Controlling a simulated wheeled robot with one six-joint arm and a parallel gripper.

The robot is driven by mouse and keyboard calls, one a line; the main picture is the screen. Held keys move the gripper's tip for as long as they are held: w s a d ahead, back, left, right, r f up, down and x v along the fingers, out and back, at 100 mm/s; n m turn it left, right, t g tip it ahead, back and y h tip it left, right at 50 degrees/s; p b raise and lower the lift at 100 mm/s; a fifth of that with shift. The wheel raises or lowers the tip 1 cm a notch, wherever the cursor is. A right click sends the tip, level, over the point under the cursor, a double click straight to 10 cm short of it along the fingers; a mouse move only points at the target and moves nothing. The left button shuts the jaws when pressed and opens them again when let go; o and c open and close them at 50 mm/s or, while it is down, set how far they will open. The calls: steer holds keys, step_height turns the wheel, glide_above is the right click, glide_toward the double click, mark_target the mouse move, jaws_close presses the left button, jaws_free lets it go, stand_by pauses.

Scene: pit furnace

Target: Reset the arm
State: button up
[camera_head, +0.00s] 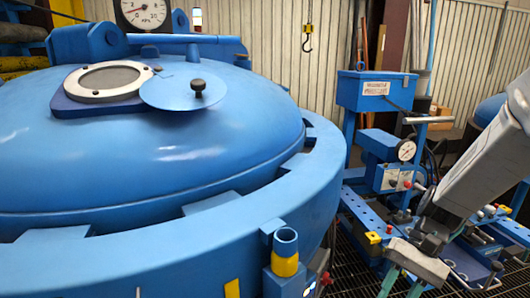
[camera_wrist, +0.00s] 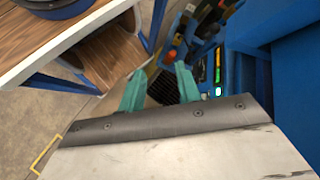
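My arm (camera_head: 487,165) reaches down from the right edge in the head view. My gripper (camera_head: 402,288) hangs at its lower end, over the dark floor grating beside the blue furnace, with its fingertips close to the bottom edge of the picture. In the wrist view my gripper (camera_wrist: 160,70) shows two teal fingers standing apart with nothing between them. The fingers point down toward the floor and blue equipment.
The blue furnace (camera_head: 150,200), with a round port and lid, fills the left. A blue stand with a gauge (camera_head: 406,150) and valves is behind my gripper. A wooden-topped table (camera_wrist: 105,60) is at the upper left in the wrist view. A yellow hook (camera_head: 308,30) hangs behind.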

steer(key=s+r+n+t+h, duration=0.4)
steer(key=s+r+t+h, duration=0.3)
steer(key=s+r, duration=0.5)
step_height(320, 180, up, 3)
steer(key=shift+f+n, duration=0.1)
steer(key=shift+n, duration=0.3)
steer(key=shift+s, duration=0.1)
